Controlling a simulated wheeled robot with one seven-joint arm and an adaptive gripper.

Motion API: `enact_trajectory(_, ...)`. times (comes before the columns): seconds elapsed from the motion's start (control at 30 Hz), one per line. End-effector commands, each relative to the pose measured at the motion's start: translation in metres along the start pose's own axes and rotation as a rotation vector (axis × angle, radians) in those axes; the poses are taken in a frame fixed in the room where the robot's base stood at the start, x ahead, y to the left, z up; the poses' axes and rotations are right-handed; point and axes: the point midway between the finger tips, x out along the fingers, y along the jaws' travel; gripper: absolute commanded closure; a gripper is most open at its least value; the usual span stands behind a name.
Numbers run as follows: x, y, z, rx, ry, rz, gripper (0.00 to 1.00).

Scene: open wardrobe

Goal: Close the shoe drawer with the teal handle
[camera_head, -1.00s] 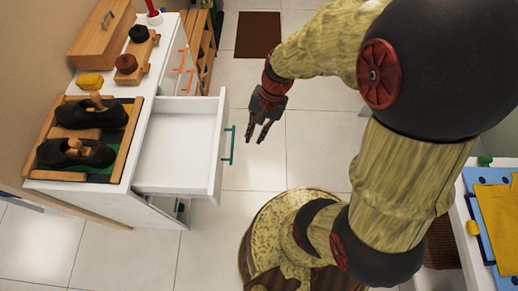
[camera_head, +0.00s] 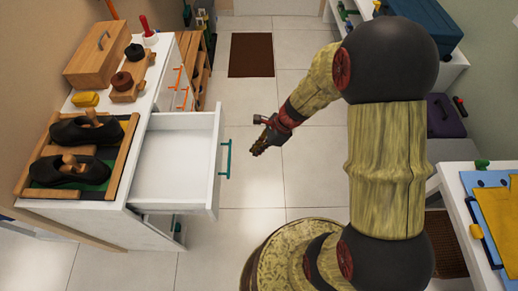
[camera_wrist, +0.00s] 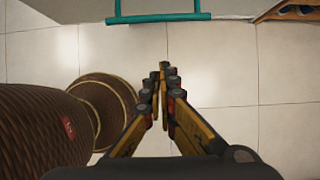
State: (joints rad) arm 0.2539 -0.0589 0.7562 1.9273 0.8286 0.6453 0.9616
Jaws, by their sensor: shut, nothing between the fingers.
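The white shoe drawer (camera_head: 180,160) stands pulled out of the white cabinet at the left of the head view, and its inside looks empty. Its teal handle (camera_head: 226,160) is on the drawer's front, facing my arm. The handle also shows at the top of the wrist view (camera_wrist: 165,18), ahead of the fingertips. My gripper (camera_head: 257,151) is to the right of the handle and apart from it. In the wrist view its fingers (camera_wrist: 164,68) are together with nothing between them.
Orange handles (camera_head: 179,76) mark other drawers farther back. Shoes on a tray (camera_head: 122,165), a wooden box (camera_head: 97,52) and brushes stand on the cabinet top. Clear tiled floor lies around my gripper. A side table (camera_head: 470,215) is at right.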

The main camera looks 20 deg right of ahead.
Motion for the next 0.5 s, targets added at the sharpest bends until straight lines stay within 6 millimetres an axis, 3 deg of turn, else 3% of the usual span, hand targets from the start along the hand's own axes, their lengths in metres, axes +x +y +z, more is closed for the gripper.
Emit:
enact_trajectory(0.03, 0.015, 0.001, -0.001, -0.002, 0.0, 0.002, 1.0)
enact_trajectory(0.27, 0.06, 0.001, -0.002, -0.002, 0.0, 0.002, 1.0)
enact_trajectory(0.5, 0.066, 0.0, 0.03, -0.006, 0.0, -0.001, 1.0)
